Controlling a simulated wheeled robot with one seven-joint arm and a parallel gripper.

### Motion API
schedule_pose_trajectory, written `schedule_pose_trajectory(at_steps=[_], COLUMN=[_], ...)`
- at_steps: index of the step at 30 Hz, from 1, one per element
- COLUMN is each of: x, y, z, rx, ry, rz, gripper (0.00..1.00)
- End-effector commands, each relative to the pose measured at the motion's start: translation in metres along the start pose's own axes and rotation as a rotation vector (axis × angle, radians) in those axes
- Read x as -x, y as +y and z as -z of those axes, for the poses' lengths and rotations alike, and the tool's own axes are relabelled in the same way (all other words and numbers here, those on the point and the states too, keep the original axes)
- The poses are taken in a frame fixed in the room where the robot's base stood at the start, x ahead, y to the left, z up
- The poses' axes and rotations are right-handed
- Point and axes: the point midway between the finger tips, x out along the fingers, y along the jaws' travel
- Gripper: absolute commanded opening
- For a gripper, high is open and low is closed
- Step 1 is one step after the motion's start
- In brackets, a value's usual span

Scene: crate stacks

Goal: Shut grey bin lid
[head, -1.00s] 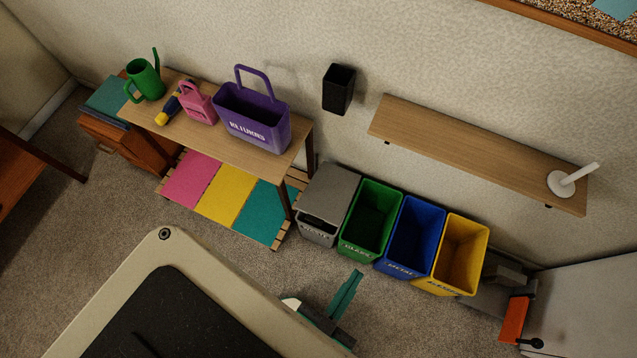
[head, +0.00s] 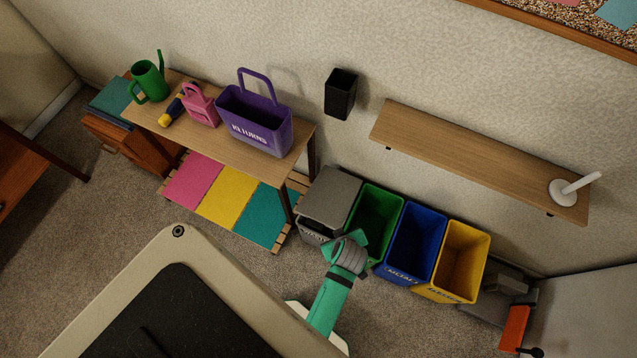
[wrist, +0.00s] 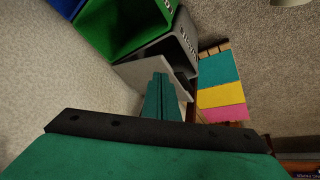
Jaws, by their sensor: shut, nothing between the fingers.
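The grey bin (head: 312,229) stands at the left end of the bin row, beside the green bin. Its grey lid (head: 330,193) is partly open, with a dark gap between its front edge and the bin. My gripper (head: 332,246) is at the front right of the grey bin, with its fingers together and empty; the arm covers part of the bin fronts. In the wrist view the gripper (wrist: 161,88) overlaps the lid (wrist: 142,72) and the dark gap beside the bin's lettered front (wrist: 178,42). I cannot tell whether the fingers touch the lid.
The green bin (head: 375,187), blue bin (head: 420,207) and yellow bin (head: 485,250) are open, to the right. A wooden table (head: 240,160) with a purple basket (head: 268,130) stands left of the grey bin. A wall shelf (head: 470,150) is above.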

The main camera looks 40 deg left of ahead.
Motion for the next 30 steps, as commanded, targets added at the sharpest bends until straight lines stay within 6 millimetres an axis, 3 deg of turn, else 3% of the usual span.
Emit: schedule_pose_trajectory(at_steps=[1, 6, 15, 22, 30], x=[-0.007, -0.015, 0.002, 0.003, -0.032], y=[0.005, 0.007, 0.009, 0.006, -0.012], z=[0.015, 0.052, 0.100, 0.106, 0.093], rx=[0.064, 0.291, 0.583, 0.637, 0.634], ry=[-0.013, -0.063, -0.097, -0.102, -0.104], rz=[0.048, 0.242, 0.489, 0.541, 0.542], gripper=[0.00, 0.00, 0.00, 0.00, 0.00])
